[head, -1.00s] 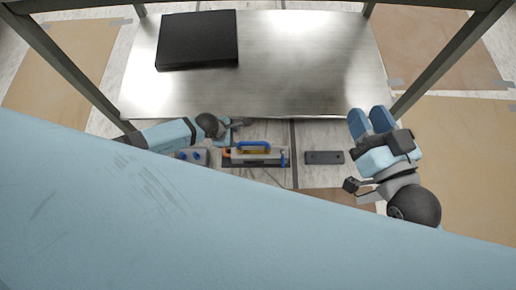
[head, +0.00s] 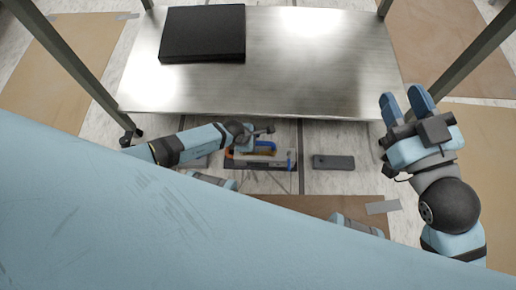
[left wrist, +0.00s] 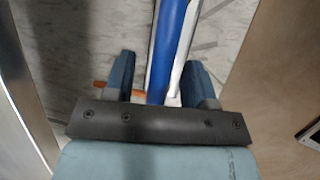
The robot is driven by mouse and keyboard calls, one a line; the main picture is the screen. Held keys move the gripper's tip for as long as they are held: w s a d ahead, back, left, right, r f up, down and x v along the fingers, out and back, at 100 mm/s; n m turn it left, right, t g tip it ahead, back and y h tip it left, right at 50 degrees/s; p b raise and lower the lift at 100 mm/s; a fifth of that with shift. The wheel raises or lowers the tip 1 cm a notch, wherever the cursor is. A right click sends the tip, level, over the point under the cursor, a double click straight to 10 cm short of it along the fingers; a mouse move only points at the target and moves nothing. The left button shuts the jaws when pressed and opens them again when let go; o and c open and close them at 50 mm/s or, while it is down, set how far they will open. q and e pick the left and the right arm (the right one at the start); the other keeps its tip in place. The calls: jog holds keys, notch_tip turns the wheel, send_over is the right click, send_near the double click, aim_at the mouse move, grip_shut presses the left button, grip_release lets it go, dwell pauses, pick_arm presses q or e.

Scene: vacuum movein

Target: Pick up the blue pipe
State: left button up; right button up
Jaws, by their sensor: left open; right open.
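The blue pipe (head: 268,143) shows in the head view as a blue bend at the assembly on the floor in front of the metal table. In the left wrist view the blue pipe (left wrist: 168,45) runs up from between my left fingers. My left gripper (head: 266,132) is at the assembly's table side. In the left wrist view its open fingers (left wrist: 160,78) lie either side of the pipe; whether they touch it is not clear. My right gripper (head: 407,104) is open and empty at the table's right end.
The metal table (head: 290,70) bears a black flat box (head: 203,33). A dark grey block (head: 333,162) lies right of the assembly. An orange part (head: 230,152) is beside the pipe. Cardboard sheets (head: 300,207) cover parts of the floor.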

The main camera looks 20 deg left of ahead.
pick_arm(q)
jog(key=shift+w+d+f, duration=0.1)
jog(key=shift+f, duration=0.05)
grip_shut()
